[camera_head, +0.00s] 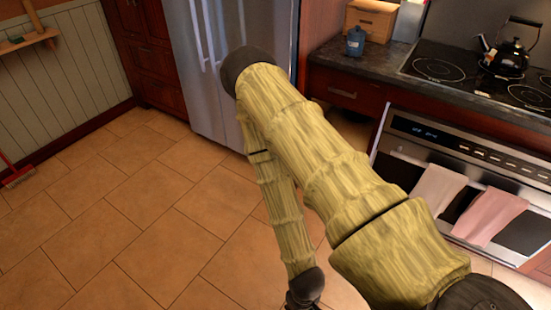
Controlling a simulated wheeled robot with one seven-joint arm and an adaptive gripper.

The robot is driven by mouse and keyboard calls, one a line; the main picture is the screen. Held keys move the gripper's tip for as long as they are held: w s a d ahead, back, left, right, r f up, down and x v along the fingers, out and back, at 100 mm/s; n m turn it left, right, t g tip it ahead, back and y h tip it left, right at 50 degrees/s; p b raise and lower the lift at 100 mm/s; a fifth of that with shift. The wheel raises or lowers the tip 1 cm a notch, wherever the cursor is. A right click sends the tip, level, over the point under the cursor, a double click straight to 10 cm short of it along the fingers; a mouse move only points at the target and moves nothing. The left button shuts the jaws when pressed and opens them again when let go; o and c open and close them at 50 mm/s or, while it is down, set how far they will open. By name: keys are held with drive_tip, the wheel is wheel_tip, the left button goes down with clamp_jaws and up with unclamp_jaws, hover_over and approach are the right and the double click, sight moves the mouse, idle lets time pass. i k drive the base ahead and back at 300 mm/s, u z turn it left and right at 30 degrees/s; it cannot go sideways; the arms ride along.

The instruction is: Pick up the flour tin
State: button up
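A small blue lidded canister (356,42) stands upright on the dark counter, near its left end and in front of a wooden box. It may be the flour tin; no label can be read at this size. My arm, with a yellow-green bark-like surface, crosses the middle of the view and bends down to the bottom edge. Its far end is a dark joint at the bottom edge, well away from the canister. The fingers of my gripper are not in view.
The dark counter (365,64) holds the wooden box (369,20) and a stove (470,72) with a black kettle (508,55). Below is an oven (440,136) with two towels. A steel fridge (190,75) stands left of the counter.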

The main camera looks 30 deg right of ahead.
sight(354, 47)
drive_tip(key=u, duration=0.75)
drive_tip(key=i, duration=2)
drive_tip(key=z, duration=2.85)
